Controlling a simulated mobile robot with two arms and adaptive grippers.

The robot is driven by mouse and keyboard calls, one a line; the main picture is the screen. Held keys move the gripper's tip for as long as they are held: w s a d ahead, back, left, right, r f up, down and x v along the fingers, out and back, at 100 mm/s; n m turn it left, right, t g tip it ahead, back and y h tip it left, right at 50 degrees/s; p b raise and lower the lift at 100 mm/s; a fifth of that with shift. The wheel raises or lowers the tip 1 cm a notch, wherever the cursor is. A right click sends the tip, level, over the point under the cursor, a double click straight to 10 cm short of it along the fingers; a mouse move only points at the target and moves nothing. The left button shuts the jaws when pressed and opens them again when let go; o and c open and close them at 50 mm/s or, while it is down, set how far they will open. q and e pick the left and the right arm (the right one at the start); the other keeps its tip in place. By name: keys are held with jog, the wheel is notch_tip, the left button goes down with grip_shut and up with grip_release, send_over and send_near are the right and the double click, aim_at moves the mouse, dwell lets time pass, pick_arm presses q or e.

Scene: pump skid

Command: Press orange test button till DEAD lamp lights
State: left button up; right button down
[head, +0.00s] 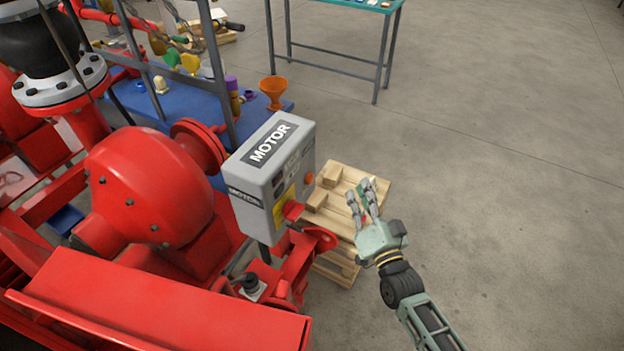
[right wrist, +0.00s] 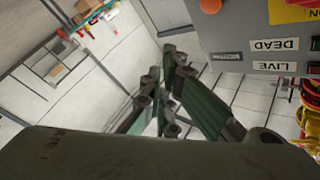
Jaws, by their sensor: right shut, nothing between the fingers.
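The grey MOTOR box (head: 262,165) stands on the red skid. The orange test button (head: 309,178) is on its right-hand face, near a red handle (head: 293,210) on a yellow plate. In the right wrist view the orange button (right wrist: 210,5) is cut by the top edge, and the DEAD label (right wrist: 275,45) sits above the LIVE label (right wrist: 272,66). I cannot make out whether the DEAD lamp is lit. My right gripper (head: 367,192) is shut and empty, to the right of the box and apart from the button. My left gripper is not in view.
A wooden pallet (head: 335,225) lies beside the box, behind my right gripper in the picture. A red handwheel (head: 320,240) sticks out below the box. A blue bench (head: 190,105) with an orange funnel (head: 273,90) stands behind. The floor to the right is clear.

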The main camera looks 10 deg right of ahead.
aim_at(310, 179)
jog(key=w+a+b, duration=0.1)
jog(key=w+a, duration=0.3)
jog(key=a, duration=0.2)
jog(key=shift+w+a+b, duration=0.3)
jog(key=shift+a+b, duration=0.1)
jog(key=shift+a, duration=0.1)
dwell(1.1)
jog(key=shift+w+a, duration=0.25)
jog(key=shift+w+a, duration=0.25)
jog(key=shift+a, duration=0.1)
dwell(0.9)
jog(key=shift+s+d, duration=0.5)
jog(key=shift+d, duration=0.2)
